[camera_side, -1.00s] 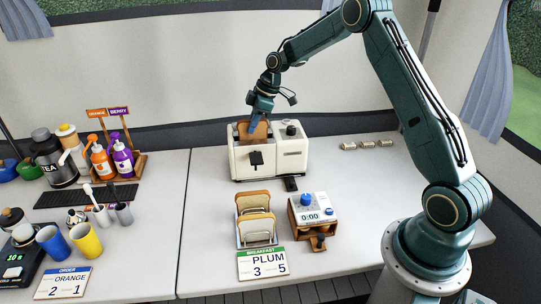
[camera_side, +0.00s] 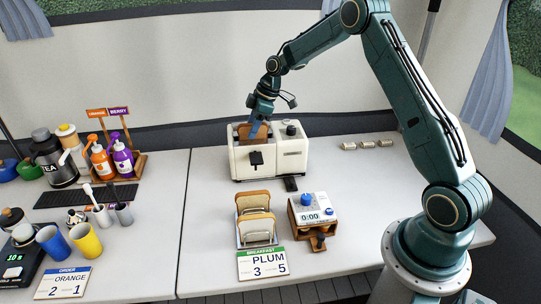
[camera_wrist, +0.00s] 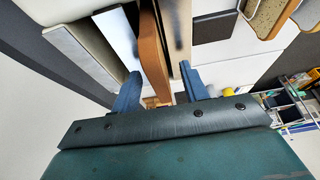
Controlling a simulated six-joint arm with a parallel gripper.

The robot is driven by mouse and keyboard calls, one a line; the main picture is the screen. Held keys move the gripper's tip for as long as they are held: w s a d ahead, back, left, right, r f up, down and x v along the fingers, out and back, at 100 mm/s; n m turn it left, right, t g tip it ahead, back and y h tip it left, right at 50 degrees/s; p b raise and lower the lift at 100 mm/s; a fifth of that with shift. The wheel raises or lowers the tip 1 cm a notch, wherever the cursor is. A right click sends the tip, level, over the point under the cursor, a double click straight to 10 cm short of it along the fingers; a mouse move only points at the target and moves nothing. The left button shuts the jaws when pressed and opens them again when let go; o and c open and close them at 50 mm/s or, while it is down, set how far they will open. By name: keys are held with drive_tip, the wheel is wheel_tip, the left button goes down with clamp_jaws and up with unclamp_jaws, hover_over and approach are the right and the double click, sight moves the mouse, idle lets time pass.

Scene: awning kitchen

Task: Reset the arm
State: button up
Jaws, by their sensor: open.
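My gripper (camera_side: 254,126) points down over the cream toaster (camera_side: 270,158) at the back of the table. A brown bread slice (camera_side: 243,133) stands up out of the toaster slot beside my fingers. In the wrist view, the two blue fingers of my gripper (camera_wrist: 162,86) are apart, with the brown slice (camera_wrist: 153,50) between them. A gap shows on both sides of the slice near the fingertips. How deep the slice sits in the slot is hidden.
A rack with bread slices (camera_side: 240,235) and a timer on a wooden stand (camera_side: 311,215) are in front of the toaster. Small cans (camera_side: 367,144) lie to its right. Bottles (camera_side: 122,158) and cups (camera_side: 86,240) fill the left table. The table right of the timer is clear.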

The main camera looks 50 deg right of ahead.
drive_tip(key=shift+r, duration=0.1)
idle(0.3)
drive_tip(key=shift+r, duration=3.35)
drive_tip(key=shift+r, duration=0.1)
drive_tip(key=shift+s+a+r, duration=0.15)
drive_tip(key=shift+r, duration=0.05)
drive_tip(key=s+a+r+m+t+h, duration=0.1)
drive_tip(key=s+a+r+m, duration=0.1)
drive_tip(key=s+a+r, duration=0.45)
drive_tip(key=s+a+r+m+h, duration=0.15)
drive_tip(key=s+a+r, duration=0.25)
drive_tip(key=s+r, duration=0.5)
drive_tip(key=s+a+f+m, duration=0.1)
drive_tip(key=s, duration=0.6)
drive_tip(key=s+f+m+t, duration=0.1)
drive_tip(key=s+m, duration=0.1)
drive_tip(key=s, duration=0.5)
drive_tip(key=s+a+f+m, duration=0.1)
drive_tip(key=s+m, duration=0.1)
drive_tip(key=s, duration=0.5)
drive_tip(key=shift+s+a+m+h, duration=0.25)
drive_tip(key=shift+s+a+h, duration=0.05)
drive_tip(key=shift+h, duration=0.05)
